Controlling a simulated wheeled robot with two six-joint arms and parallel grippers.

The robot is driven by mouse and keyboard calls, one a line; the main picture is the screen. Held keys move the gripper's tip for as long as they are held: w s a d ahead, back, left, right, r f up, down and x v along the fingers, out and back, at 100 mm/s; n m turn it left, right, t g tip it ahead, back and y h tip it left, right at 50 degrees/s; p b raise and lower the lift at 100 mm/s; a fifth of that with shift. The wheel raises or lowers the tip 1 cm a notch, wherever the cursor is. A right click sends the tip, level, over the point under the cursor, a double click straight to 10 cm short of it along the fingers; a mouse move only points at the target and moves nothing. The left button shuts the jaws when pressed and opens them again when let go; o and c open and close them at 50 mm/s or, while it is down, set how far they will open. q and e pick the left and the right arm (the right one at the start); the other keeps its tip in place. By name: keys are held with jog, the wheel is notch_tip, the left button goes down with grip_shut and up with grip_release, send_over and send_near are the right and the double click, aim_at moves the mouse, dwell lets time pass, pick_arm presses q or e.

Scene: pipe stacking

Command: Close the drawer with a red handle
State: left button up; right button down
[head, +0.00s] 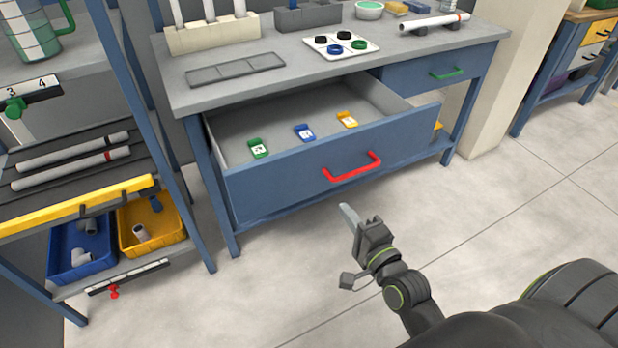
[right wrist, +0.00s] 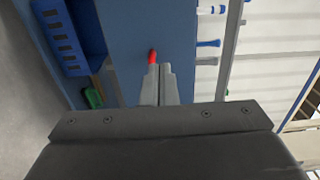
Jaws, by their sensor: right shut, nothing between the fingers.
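The blue drawer (head: 280,178) with the red handle (head: 352,168) is pulled out from the blue workbench. Its inside shows, with a green, a blue and a yellow tag (head: 347,120) lying in it. My right gripper (head: 348,214) is shut and empty, in front of and below the drawer front, a little below the handle in the head view. In the right wrist view, the shut fingers (right wrist: 159,85) point at the blue front, and the red handle (right wrist: 152,57) shows just beyond their tips. I cannot tell whether they touch it. My left gripper is not in view.
A smaller drawer with a green handle (head: 446,74) is shut at the right of the bench. The benchtop holds a grey tray (head: 235,69), a white board with rings (head: 341,45) and a pipe (head: 435,24). A shelf with bins (head: 150,229) stands left. The floor in front is clear.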

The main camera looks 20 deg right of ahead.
jog(key=p, duration=0.1)
send_near(313, 168)
jog(key=w, duration=0.6)
jog(key=shift+w+a, duration=0.1)
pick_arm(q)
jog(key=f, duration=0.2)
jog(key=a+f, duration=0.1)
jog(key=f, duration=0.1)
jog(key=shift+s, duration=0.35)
pick_arm(e)
jog(key=shift+w, duration=0.35)
